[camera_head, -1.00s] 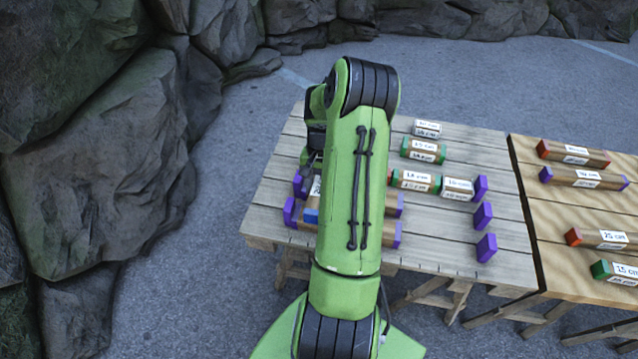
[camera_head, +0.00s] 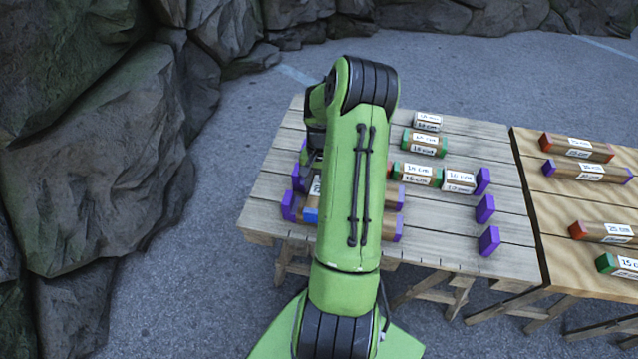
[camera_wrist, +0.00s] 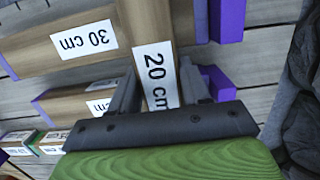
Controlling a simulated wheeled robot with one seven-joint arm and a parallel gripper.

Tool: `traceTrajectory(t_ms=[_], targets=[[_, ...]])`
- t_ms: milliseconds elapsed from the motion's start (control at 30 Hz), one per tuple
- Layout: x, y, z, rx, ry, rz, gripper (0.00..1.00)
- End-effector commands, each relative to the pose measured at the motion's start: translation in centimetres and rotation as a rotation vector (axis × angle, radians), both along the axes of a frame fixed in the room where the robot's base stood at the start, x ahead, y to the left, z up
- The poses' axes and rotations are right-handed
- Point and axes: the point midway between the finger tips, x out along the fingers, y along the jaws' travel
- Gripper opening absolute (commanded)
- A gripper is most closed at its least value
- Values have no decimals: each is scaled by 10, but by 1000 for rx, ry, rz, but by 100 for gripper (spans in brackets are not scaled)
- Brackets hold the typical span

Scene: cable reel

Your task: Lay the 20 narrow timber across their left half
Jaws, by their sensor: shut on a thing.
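The 20 cm timber (camera_wrist: 153,55) is narrow and labelled in the wrist view. My gripper (camera_wrist: 158,85) is shut on it, one finger on each side. It runs crosswise over a 30 cm timber (camera_wrist: 55,48) with purple ends; I cannot tell whether it touches it. A second purple-ended timber (camera_wrist: 70,100) lies parallel. In the head view, the 20 cm timber's blue end (camera_head: 310,215) shows left of my arm, over the left part of the two purple-ended timbers, whose right ends (camera_head: 398,229) show right of the arm. My arm hides their middles.
On the grey table (camera_head: 440,250) stand several labelled timbers, such as a green-ended one (camera_head: 424,142), and purple blocks (camera_head: 488,241) to the right. A lighter table (camera_head: 560,210) beside it holds red-, purple- and green-ended timbers. Rocks (camera_head: 90,150) rise at left.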

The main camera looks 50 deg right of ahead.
Motion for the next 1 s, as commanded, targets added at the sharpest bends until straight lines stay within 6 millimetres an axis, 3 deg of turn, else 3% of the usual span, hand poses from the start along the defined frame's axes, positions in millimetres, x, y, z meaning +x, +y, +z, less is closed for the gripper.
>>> traceTrajectory(t_ms=[167,200,400,633,733,1000], targets=[[0,0,-3,0,0,1,12],[0,0,-3,0,0,1,50],[0,0,-3,0,0,0,77],[0,0,-2,0,0,0,77],[1,-2,6,-3,-1,0,77],[5,-11,79,-5,-3,0,77]])
